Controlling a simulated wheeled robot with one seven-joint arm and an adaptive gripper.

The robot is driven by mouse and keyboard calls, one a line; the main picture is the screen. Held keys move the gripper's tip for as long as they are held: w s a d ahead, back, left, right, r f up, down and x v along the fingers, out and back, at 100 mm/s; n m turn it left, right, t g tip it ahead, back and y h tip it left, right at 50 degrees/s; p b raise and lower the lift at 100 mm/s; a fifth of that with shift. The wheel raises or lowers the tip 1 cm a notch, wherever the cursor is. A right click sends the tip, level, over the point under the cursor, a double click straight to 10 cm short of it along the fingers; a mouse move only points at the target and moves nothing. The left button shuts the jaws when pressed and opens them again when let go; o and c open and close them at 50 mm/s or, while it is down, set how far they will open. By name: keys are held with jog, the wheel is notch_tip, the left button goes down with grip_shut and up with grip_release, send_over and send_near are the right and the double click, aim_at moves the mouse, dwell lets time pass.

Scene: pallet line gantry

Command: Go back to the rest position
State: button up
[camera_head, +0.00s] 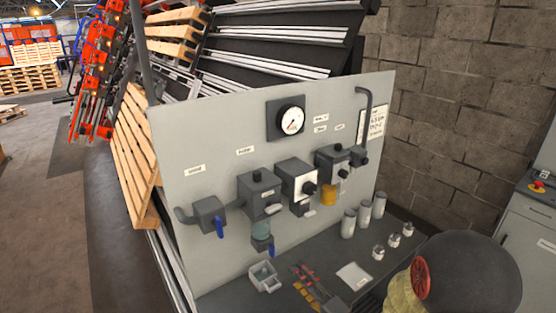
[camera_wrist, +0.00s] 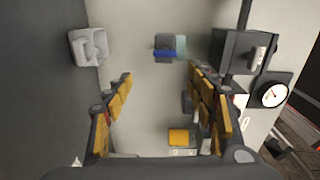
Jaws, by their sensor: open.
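My gripper (camera_head: 296,277) is low in the head view, in front of the grey panel (camera_head: 215,262) and over the dark bench. In the wrist view my gripper (camera_wrist: 160,73) is open, with its two yellow-padded fingers wide apart and nothing between them. The fingers point at the bare lower part of the panel. A clear bowl with a blue handle (camera_head: 262,241) and a yellow bowl (camera_head: 329,195) hang on the panel. The wrist view shows the blue handle (camera_wrist: 165,54) ahead of the fingers and the yellow bowl (camera_wrist: 179,137) lower down.
A small white open box (camera_head: 264,277) stands on the bench, left of my gripper. A gauge (camera_head: 291,121) and dark valve bodies (camera_head: 259,194) stick out from the panel.

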jog(key=d+f+n+g+h, duration=0.1)
jog(key=d+f, duration=0.1)
jog(key=f, duration=0.2)
jog(key=s+d+f+n+g+h, duration=0.1)
jog(key=d+f+g+h, duration=0.1)
jog(key=f, duration=0.2)
jog(key=s+d+f+n+g+h, duration=0.1)
jog(key=f+h, duration=0.1)
jog(key=f, duration=0.3)
jog(key=shift+d+n, duration=0.4)
jog(key=s+d+n+g+h, duration=0.3)
jog(key=s+d+g+h, duration=0.25)
jog(key=d, duration=0.25)
jog(key=s+d+r+n+g, duration=0.2)
jog(key=s+d+r, duration=0.1)
jog(key=s+r, duration=0.35)
jog(key=s+a+r, duration=0.2)
jog(key=s+r, duration=0.2)
jog(key=r, duration=0.3)
jog(key=s+a+r+n+t, duration=0.1)
jog(key=s+r, duration=0.3)
jog(key=r, duration=0.3)
jog(key=s+a+r+t, duration=0.1)
jog(key=s+a+r, duration=0.1)
jog(key=s+r, duration=0.2)
notch_tip(320, 180, up, 4)
jog(key=shift+s+a+f+n, duration=0.1)
jog(key=shift+s+a+n, duration=0.1)
jog(key=shift+a+n, duration=0.2)
